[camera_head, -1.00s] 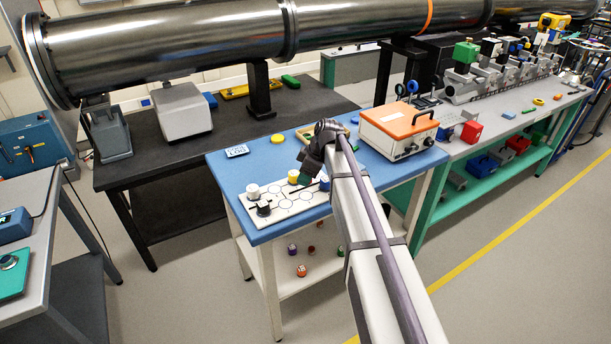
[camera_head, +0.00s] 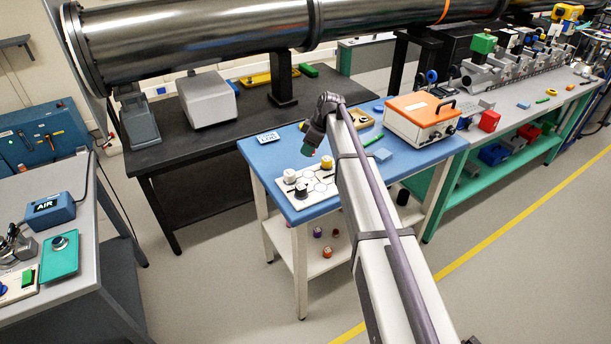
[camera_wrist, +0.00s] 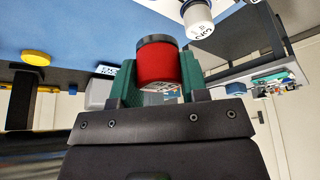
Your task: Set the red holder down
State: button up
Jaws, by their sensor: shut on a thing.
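My gripper (camera_wrist: 160,84) is shut on the red holder (camera_wrist: 158,62), a red cylinder with a dark band at one end, between its green fingers. In the head view my gripper (camera_head: 308,150) is above the blue table (camera_head: 262,153), near the back of the white board with circles (camera_head: 332,198). The red holder cannot be made out there. A white holder (camera_head: 290,176), a black holder (camera_head: 301,189) and a yellow holder (camera_head: 326,163) stand on the board. A white holder (camera_wrist: 199,22) with a printed label also shows in the wrist view. My arm hides the board's right end.
An orange-topped box (camera_head: 420,118) stands on the table's right part, with a blue block (camera_head: 383,155) nearby. A blue-white sign (camera_head: 268,138) lies at the back left. Small holders (camera_head: 327,252) sit on the lower shelf. A large steel pipe (camera_head: 200,45) runs behind.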

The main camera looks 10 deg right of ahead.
aim_at(304, 173)
notch_tip(304, 173, down, 9)
jog(key=b, duration=0.7)
jog(key=shift+a, duration=0.15)
jog(key=shift+r, duration=0.25)
jog(key=shift+c, duration=0.4)
jog(key=shift+f, duration=0.3)
jog(key=o, duration=1)
jog(key=shift+r, duration=0.1)
